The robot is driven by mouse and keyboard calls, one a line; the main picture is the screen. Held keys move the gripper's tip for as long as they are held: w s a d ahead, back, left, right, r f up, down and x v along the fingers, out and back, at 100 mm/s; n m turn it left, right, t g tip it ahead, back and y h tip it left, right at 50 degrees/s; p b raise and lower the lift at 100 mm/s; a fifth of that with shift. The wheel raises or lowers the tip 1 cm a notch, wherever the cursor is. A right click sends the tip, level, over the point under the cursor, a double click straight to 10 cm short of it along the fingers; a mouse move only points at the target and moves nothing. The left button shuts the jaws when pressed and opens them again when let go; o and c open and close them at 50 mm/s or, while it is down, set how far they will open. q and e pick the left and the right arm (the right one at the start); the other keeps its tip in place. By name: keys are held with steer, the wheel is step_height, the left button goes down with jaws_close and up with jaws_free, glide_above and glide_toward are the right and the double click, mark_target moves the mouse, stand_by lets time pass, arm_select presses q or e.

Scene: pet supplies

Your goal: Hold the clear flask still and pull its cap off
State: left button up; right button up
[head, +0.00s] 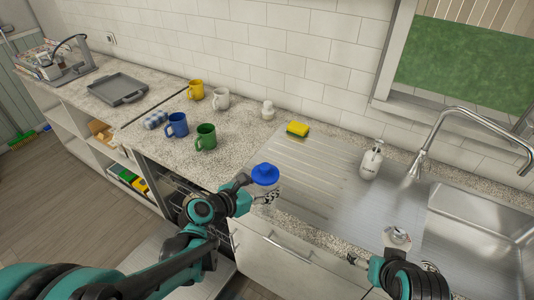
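The clear flask (268,208) is upright near the front edge of the counter, with a blue cap (264,173) on top. My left gripper (259,190) is at the flask from the left, one finger beside it and one across its front below the cap. Whether the fingers press on the flask is too small to tell. My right gripper (390,263) is low at the front of the sink, well right of the flask. Its fingers are spread apart and nothing shows between them.
Mugs in blue (176,125), green (205,137), yellow (195,90) and white (221,98) stand behind the flask to the left. The ribbed drainboard (305,170) is mostly clear.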

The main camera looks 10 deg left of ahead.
steer(key=shift+o, duration=1.2)
steer(key=shift+w+r, duration=0.1)
step_height(320, 180, up, 21)
steer(key=m+g, duration=0.7)
steer(key=m, duration=1.4)
glide_above(265, 171)
steer(key=d, duration=0.4)
arm_select(q)
steer(key=d+m+h, duration=0.1)
steer(key=s+d+g, duration=0.1)
steer(key=d, duration=0.1)
steer(key=s+d+r+m+h, duration=0.1)
steer(key=d, duration=0.1)
steer(key=shift+s+r+m+g+h, duration=0.1)
steer(key=shift+s+m+g+h, duration=0.05)
steer(key=shift+m+g+h, duration=0.2)
arm_select(e)
step_height(265, 171, down, 12)
steer(key=shift+a+r, duration=0.15)
steer(key=shift+r, duration=0.1)
jaws_close()
